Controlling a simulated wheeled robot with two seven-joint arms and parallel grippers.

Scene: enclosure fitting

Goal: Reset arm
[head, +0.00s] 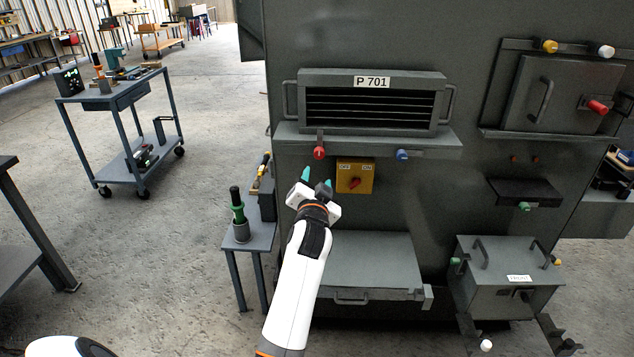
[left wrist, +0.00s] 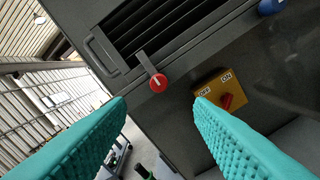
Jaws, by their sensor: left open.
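My left arm reaches up from the bottom of the head view, and its left gripper (head: 317,178) is open with teal fingertips apart. It is in front of the enclosure (head: 440,190), just left of the yellow OFF/ON switch box (head: 355,176) and below a red knob (head: 319,153). In the left wrist view the two teal fingers (left wrist: 160,108) are wide apart with nothing between them. The red knob (left wrist: 158,83) shows beyond them, and the yellow switch box (left wrist: 221,92) with its red handle is partly behind the right finger. My right gripper is not seen.
A slatted unit marked P 701 (head: 371,82) sits on a ledge with a blue knob (head: 402,155). A small stand (head: 250,238) with a green-handled tool is close left of my arm. A grey box (head: 505,280) is at lower right. Open floor lies left, before a cart (head: 115,103).

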